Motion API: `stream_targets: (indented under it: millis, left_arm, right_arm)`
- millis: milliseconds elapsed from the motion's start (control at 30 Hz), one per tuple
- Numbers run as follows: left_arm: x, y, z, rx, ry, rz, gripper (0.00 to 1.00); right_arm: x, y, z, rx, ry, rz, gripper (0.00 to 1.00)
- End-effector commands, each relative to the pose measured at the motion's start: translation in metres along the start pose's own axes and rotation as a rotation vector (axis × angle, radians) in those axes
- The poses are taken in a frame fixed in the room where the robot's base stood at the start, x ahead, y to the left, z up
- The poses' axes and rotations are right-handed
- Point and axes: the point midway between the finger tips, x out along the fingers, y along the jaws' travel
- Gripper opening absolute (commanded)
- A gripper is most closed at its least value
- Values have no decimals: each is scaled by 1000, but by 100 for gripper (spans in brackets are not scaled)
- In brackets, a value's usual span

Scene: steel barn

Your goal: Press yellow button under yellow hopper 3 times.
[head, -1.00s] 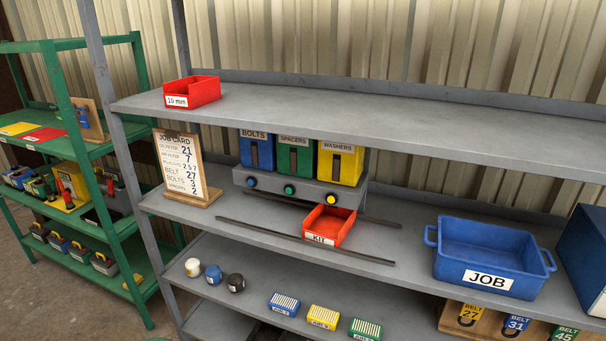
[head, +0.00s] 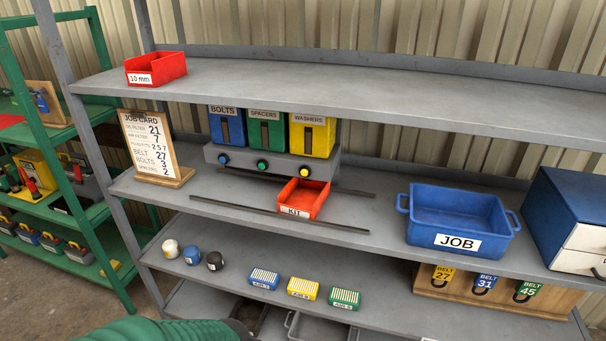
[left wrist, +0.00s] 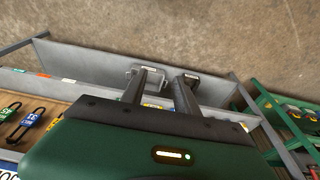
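The yellow washers hopper (head: 312,138) stands at the right of the blue bolts hopper (head: 227,126) and the green spacers hopper (head: 266,130) on the middle shelf. The yellow button (head: 304,172) sits below it on the front of the grey dispenser base (head: 273,161). A blue and a green button sit to its left. Nothing touches the yellow button. The red KIT bin (head: 302,200) stands in front of the base. My left gripper (left wrist: 165,80) is open and empty in the left wrist view, its two fingers apart. My right gripper is not in view.
Two dark rails (head: 275,219) flank the KIT bin. The blue JOB tub (head: 457,217) and a blue-and-white cabinet (head: 575,220) stand right. The job card (head: 152,146) stands left. The upper shelf (head: 370,97) overhangs the hoppers. Filters and small boxes lie on the shelf below.

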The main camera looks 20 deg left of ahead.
Motion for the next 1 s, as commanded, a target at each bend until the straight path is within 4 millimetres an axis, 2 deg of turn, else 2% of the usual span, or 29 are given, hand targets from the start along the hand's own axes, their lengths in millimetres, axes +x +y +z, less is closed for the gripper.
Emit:
stream_targets:
  millis: [200, 500, 1000]
  left_arm:
    - [0, 0, 0, 0, 0, 0, 36]
    - [0, 0, 0, 0, 0, 0, 0]
    - [0, 0, 0, 0, 0, 0, 0]
  right_arm:
    - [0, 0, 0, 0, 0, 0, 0]
    - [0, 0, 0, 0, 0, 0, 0]
    - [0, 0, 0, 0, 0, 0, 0]
